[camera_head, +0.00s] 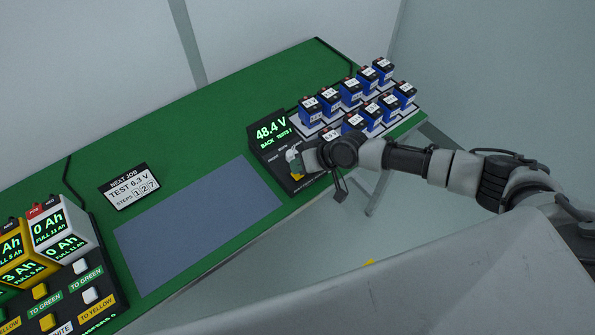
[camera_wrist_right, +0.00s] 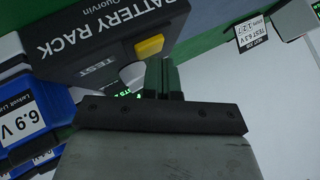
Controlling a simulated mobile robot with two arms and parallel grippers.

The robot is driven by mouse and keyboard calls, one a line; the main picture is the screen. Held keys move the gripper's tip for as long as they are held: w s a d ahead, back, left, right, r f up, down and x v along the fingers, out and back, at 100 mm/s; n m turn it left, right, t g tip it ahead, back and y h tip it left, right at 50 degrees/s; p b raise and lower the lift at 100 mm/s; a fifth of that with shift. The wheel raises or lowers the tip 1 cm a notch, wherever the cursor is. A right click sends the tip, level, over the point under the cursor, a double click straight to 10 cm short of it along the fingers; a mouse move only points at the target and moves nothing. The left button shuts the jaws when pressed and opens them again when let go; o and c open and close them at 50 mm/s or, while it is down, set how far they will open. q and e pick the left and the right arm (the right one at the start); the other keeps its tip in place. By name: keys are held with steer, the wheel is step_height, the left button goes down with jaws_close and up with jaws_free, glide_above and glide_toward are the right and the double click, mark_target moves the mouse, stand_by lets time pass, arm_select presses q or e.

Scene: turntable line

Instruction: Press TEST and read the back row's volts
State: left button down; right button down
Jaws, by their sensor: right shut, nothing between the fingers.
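The black battery rack tester (camera_head: 268,130) stands on the green bench. Its green display (camera_head: 271,130) reads 48.4 V, with BACK and a tests count below. The yellow TEST button (camera_wrist_right: 149,46) shows in the wrist view, beside the TEST label, and partly in the head view (camera_head: 297,177). My right gripper (camera_wrist_right: 162,75) is shut and empty, its tips close to the button; I cannot tell whether they touch. It also shows in the head view (camera_head: 303,160), in front of the tester. Blue batteries stand in a back row (camera_head: 350,90) and a front row (camera_head: 373,115). My left gripper is out of view.
A job card (camera_head: 129,187) reads TEST 6.3 V, steps 1 2 7. A grey-blue mat (camera_head: 200,220) lies clear mid-bench. At the left, a panel (camera_head: 70,290) carries yellow and white buttons, with yellow and white display units (camera_head: 65,235) behind them.

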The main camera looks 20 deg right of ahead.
steer(key=shift+r+p, duration=0.65)
steer(key=shift+r, duration=0.2)
step_height(320, 180, up, 5)
steer(key=p, duration=0.4)
stand_by(0.6)
